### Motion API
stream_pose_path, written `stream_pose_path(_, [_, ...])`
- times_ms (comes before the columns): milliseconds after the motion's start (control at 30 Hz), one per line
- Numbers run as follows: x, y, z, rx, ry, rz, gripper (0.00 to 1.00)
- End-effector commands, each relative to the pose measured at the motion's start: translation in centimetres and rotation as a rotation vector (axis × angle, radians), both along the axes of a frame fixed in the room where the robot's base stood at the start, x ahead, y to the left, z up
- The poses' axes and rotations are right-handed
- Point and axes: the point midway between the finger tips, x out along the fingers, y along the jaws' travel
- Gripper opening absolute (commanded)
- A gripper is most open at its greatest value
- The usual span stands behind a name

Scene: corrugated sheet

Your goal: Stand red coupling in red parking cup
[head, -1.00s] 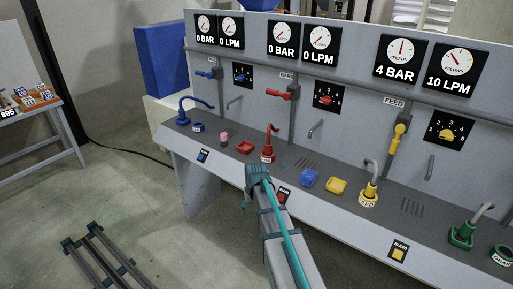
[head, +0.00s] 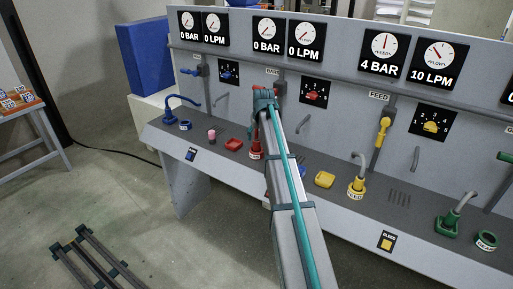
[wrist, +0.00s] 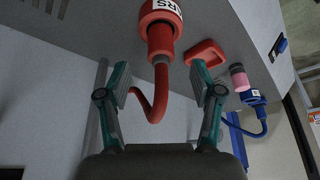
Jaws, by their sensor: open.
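The red coupling (wrist: 161,42) stands in a round red port with a white label (wrist: 163,10) and trails a red hose (wrist: 146,108). In the head view the coupling is mostly hidden behind my arm, with the labelled port (head: 256,153) partly showing. The square red parking cup (head: 234,144) sits just left of the port and looks empty; it also shows in the wrist view (wrist: 207,52). My gripper (head: 264,95) is open and empty above the coupling. In the wrist view its fingers (wrist: 160,82) lie either side of the hose's picture; contact is not visible.
A pink cylinder (head: 212,134) and a blue coupling (head: 170,110) stand left of the red cup. A yellow square cup (head: 324,179) and a yellow coupling (head: 357,183) are to the right. The upright panel (head: 225,110) with valve handles and gauges rises behind.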

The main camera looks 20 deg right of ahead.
Motion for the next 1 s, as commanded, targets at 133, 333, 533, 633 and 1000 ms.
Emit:
stream_pose_path(133, [0.8, -0.1, -1.8, 0.0, 0.001, 0.0, 0.65])
stream_pose_path(333, [1.2, -0.2, -2.7, 0.0, 0.001, 0.0, 0.65])
stream_pose_path(533, [2.2, -0.4, -4.5, 0.001, 0.003, 0.0, 0.65])
stream_pose_path(633, [2.7, -0.5, -5.8, 0.001, 0.003, 0.0, 0.65])
stream_pose_path(1000, [3.1, -0.6, -7.1, 0.0, 0.0, 0.0, 0.64])
